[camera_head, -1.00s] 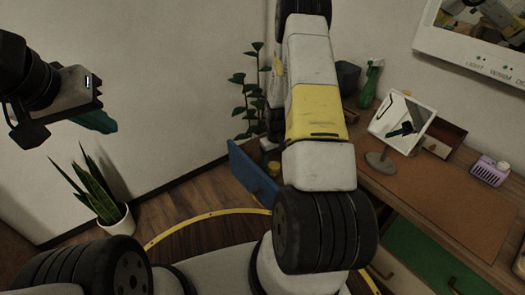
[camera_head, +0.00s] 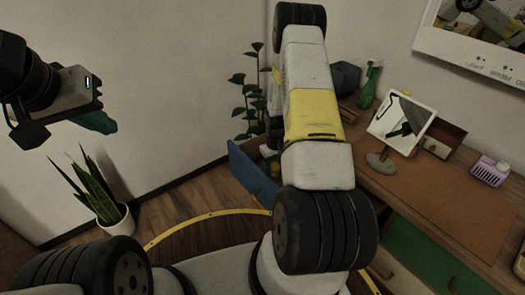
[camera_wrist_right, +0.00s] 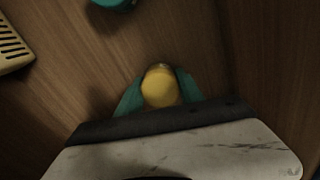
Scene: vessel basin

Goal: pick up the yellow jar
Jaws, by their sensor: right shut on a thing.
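The yellow jar (camera_wrist_right: 161,86) shows in the right wrist view, seen from above between the two teal fingers of my right gripper (camera_wrist_right: 158,92). The fingers are shut on it, one on each side. In the head view my right arm hides this gripper, and I do not see the jar there. My left gripper (camera_head: 97,121) is up at the left, away from the furniture and side-on, so I cannot tell whether its teal fingers are open.
A blue drawer (camera_head: 252,172) stands open beside the desk (camera_head: 440,205). A mirror (camera_head: 402,121), a green spray bottle (camera_head: 370,82) and a purple box (camera_head: 489,171) stand on the desk. A cream slotted thing (camera_wrist_right: 12,48) and a teal thing (camera_wrist_right: 115,3) edge the right wrist view.

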